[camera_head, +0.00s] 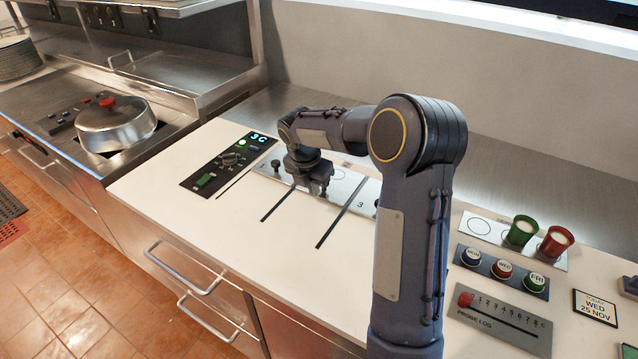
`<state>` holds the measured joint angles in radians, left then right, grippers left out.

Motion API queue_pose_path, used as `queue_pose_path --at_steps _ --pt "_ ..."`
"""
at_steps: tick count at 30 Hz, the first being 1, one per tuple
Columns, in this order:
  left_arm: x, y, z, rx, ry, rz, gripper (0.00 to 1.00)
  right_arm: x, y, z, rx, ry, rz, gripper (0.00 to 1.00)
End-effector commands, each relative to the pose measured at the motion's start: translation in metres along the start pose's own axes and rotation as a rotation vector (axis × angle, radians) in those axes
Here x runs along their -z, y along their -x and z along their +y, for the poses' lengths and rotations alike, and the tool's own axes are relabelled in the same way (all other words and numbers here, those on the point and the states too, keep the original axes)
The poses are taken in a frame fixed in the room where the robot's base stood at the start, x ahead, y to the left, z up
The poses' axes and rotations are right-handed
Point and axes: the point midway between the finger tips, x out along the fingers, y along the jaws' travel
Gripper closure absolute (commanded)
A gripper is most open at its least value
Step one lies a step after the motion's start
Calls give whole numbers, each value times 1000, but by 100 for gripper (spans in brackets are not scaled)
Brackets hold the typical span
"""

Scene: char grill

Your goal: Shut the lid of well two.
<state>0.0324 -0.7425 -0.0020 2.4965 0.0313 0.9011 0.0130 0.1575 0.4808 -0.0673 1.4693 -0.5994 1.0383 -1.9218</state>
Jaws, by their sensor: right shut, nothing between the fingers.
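A row of bright metal plates (346,187) is set into the white counter, with a "3" marked near the right part. A dark knob (275,164) stands at the row's left end, and a small one shows at its right, partly behind my arm. My right gripper (318,192) points down over the middle of the row, shut and empty. It hides the plate beneath it, so I cannot tell which lid is well two's, whether it is open, or whether I touch it. My left gripper is out of view.
A black control panel (229,164) with a green light lies left of the plates. Dark strips (341,227) cross the counter in front. Green (522,230) and red (556,242) cups stand at right, behind several buttons and a slider panel (500,319). A lidded pan (115,124) sits far left.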

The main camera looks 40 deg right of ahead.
Motion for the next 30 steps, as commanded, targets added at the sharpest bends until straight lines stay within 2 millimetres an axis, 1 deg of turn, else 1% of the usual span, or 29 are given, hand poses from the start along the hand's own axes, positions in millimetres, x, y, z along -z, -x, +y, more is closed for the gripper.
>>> queue_pose_path --at_steps 1,2,3,6,12,15,18,25,28,29,30 --pt "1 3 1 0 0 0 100 9 5 5 -2 6 2 100" --pt "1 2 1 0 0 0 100 11 9 6 -4 3 1 100" --pt "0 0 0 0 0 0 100 9 20 6 -6 0 -2 100" --pt "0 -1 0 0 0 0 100 9 44 6 -6 0 0 100" --pt "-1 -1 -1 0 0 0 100 10 82 5 -3 0 3 100" --pt "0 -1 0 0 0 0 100 10 94 5 -2 1 4 100" --pt "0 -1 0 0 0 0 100 11 101 5 0 2 5 100" --pt "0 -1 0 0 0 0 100 11 104 4 -2 -5 7 100" --pt "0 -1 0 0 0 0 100 17 111 -6 -24 -81 23 100" --pt "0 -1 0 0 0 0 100 22 115 -11 -38 -128 34 100" --pt "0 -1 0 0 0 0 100 29 121 -20 -58 -208 53 100"
